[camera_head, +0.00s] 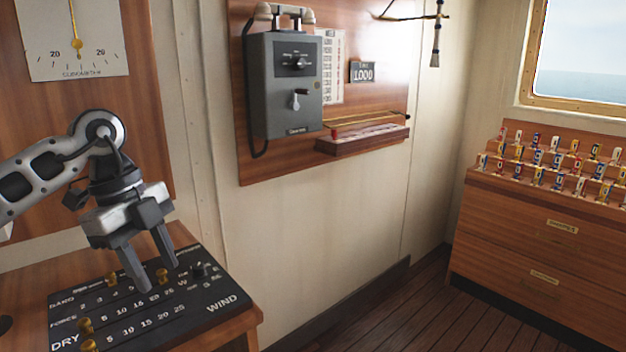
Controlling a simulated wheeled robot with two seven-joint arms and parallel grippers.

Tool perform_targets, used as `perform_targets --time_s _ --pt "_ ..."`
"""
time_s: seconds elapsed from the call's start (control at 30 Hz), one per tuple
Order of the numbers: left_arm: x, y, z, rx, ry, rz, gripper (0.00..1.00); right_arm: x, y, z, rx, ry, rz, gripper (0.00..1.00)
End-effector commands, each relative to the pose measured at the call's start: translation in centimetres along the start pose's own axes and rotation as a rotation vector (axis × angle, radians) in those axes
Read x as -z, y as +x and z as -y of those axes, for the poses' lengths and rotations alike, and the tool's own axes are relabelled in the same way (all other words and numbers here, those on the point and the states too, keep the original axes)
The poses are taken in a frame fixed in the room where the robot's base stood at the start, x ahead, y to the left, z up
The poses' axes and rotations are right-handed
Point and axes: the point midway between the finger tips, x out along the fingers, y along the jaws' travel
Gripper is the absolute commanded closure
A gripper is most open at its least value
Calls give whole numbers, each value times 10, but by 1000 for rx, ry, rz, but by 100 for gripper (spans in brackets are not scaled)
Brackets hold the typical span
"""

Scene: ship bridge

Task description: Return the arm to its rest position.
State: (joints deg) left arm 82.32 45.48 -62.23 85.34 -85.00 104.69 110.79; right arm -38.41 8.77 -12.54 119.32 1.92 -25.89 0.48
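My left arm comes in from the left edge, and its gripper (153,275) points down over a black peg board (218,309). The gripper's two fingers are spread apart with nothing between them. The board has white lettering such as "WIND", "FORCE" and "DRY", and several brass pegs stand in it. One brass peg (162,276) shows close to the fingertips; I cannot tell whether a finger touches it. A small black knob (198,270) stands near the board's far right edge. My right gripper does not show.
The board lies on a wooden table (245,322) close to the wall. A grey wall telephone (285,85) hangs on a wooden panel beyond it. A clinometer (77,40) hangs above the arm. A wooden cabinet (520,235) with small flags stands at right. The floor (400,310) between is clear.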

Motion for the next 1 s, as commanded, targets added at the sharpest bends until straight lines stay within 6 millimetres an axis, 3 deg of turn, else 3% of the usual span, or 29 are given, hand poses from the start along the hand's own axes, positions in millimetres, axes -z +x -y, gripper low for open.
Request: perform_targets --time_s 0.17,0.27,0.33,0.43,0.5,0.57,0.67,0.77,0.87,1.0 --pt "52 47 8 33 189 -229 60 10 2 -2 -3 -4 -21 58" --pt "96 76 9 84 308 -425 60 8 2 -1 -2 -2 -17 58" --pt "138 95 6 155 389 -625 60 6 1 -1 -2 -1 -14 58" --pt "194 107 2 327 438 -935 60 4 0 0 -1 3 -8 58" --pt "222 104 2 480 406 -1126 60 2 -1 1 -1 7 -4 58" --pt "234 100 4 623 331 -1259 60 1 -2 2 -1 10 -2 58" --pt "233 96 11 863 121 -1402 60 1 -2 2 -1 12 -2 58" --pt "208 107 17 1073 -173 -1427 60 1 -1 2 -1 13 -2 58" --pt "168 138 13 1210 -514 -1337 60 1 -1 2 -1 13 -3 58" --pt "110 212 -25 1229 -974 -1063 60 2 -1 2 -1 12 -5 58"
